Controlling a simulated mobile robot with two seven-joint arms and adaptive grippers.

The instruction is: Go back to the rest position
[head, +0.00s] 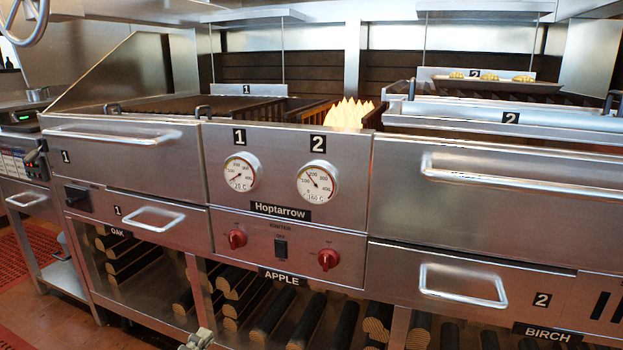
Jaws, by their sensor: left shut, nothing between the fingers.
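My left gripper (197,340) shows only as a small grey piece at the bottom edge, in front of the wood storage. It is shut and empty, and apart from the grill front. My right gripper is out of view. The steel char grill (290,220) fills the view, with two round gauges, red knobs and a black switch on its middle panel. Flames (348,113) rise behind the panel, between grill sections 1 and 2.
Drawers with bar handles (152,217) line the front. Logs (305,320) lie in open bays below, labelled OAK, APPLE and BIRCH. A tray with food (497,85) stands at the back right. A side counter (28,130) is at the left. Reddish floor (30,325) shows lower left.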

